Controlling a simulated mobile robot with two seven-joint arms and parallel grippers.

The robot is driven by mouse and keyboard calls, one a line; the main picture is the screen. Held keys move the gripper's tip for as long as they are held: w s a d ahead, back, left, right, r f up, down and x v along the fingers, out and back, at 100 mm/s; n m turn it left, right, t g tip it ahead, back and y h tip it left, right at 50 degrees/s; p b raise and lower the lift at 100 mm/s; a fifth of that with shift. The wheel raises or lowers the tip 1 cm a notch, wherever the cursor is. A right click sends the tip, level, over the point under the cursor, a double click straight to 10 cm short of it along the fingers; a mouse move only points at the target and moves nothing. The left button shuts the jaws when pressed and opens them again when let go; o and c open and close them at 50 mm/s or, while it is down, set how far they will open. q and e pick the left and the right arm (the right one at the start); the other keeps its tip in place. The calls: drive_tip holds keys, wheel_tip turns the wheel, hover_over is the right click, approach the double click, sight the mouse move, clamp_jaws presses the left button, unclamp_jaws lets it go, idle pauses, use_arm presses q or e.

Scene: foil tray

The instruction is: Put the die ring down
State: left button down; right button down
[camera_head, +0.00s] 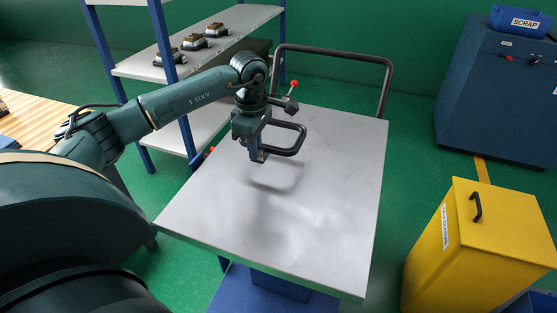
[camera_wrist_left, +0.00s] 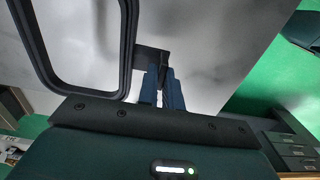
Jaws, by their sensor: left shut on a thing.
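The die ring (camera_head: 286,152) is a dark, rounded rectangular frame. My left gripper (camera_head: 257,156) is shut on one side of it, and the ring sticks out to the right of the fingers. The ring is above the grey top of the cart (camera_head: 310,220), with a soft shadow on the top below it. In the left wrist view the ring (camera_wrist_left: 128,45) fills the upper left, with its short tab at the blue fingers (camera_wrist_left: 165,85). My right gripper is not in view.
The cart top is otherwise bare; its bent handle (camera_head: 390,75) rises at the back. A shelf rack (camera_head: 240,20) with several small metal parts stands behind left. A yellow bin (camera_head: 500,230) stands at right, a blue cabinet (camera_head: 505,95) with a SCRAP box (camera_head: 520,21) behind it.

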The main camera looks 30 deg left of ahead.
use_arm(q)
wheel_tip(320, 180, down, 4)
drive_tip(key=shift+s+r, duration=0.15)
drive_tip(key=shift+r, duration=0.1)
drive_tip(key=shift+f+p, duration=0.3)
drive_tip(key=shift+f, duration=1.8)
drive_tip(key=c, duration=1.6)
unclamp_jaws()
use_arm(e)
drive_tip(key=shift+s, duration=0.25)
use_arm(q)
drive_tip(key=shift+o, duration=0.2)
drive_tip(key=shift+r, duration=0.2)
wheel_tip(320, 180, up, 12)
drive_tip(key=shift+f+b, duration=0.1)
drive_tip(key=shift+b, duration=0.2)
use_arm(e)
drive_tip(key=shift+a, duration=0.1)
